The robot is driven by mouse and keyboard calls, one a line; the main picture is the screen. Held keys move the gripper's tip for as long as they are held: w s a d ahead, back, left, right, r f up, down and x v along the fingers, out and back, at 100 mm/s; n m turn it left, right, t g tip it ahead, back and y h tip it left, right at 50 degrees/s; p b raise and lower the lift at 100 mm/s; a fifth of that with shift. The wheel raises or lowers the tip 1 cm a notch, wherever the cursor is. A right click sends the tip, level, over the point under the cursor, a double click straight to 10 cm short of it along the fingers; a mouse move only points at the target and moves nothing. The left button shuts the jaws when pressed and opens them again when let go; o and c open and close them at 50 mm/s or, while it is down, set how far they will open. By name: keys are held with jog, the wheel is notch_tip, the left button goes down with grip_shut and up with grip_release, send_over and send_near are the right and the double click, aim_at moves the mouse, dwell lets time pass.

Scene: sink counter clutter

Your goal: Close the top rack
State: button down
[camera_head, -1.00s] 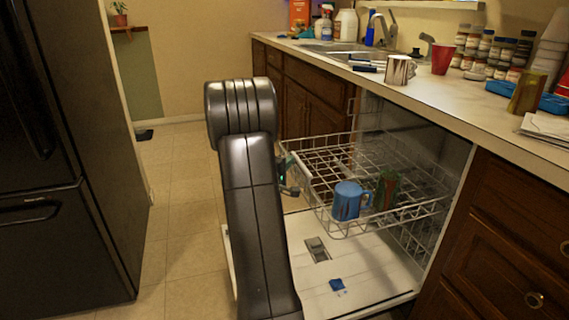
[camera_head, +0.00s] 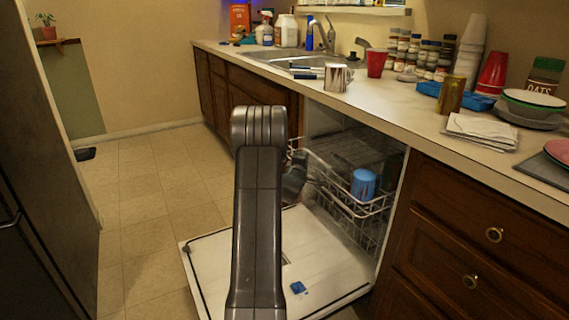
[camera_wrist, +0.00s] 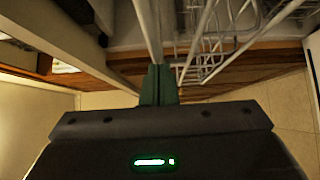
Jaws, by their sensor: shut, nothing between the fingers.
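The top rack (camera_head: 345,203) is a white wire basket in the open dishwasher under the counter. Most of it sits inside the opening, with its front near the opening's edge; how far it still sticks out is hard to tell. A blue mug (camera_head: 363,184) stands in it. My gripper (camera_head: 293,181) is by the rack's front left side, largely hidden behind my arm in the head view. In the wrist view its dark green fingers (camera_wrist: 159,84) are together and empty, close to a white wire of the rack (camera_wrist: 149,30); contact is unclear.
The dishwasher door (camera_head: 210,255) lies open and flat, with a blue piece (camera_head: 298,287) on it. The counter (camera_head: 400,110) above holds a metal mug (camera_head: 337,77), a red cup (camera_head: 376,63) and jars. Floor is free to the left, before the fridge (camera_head: 40,190).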

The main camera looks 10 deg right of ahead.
jog(key=w+d, duration=0.1)
jog(key=d, duration=0.4)
jog(key=w+d, duration=0.2)
jog(key=d, duration=0.3)
jog(key=w+d+b, duration=0.1)
jog(key=d, duration=0.4)
jog(key=shift+w, duration=0.4)
jog(key=shift+w+d+r, duration=0.1)
jog(key=shift+d+r, duration=0.1)
jog(key=shift+d, duration=0.1)
jog(key=shift+r, duration=0.1)
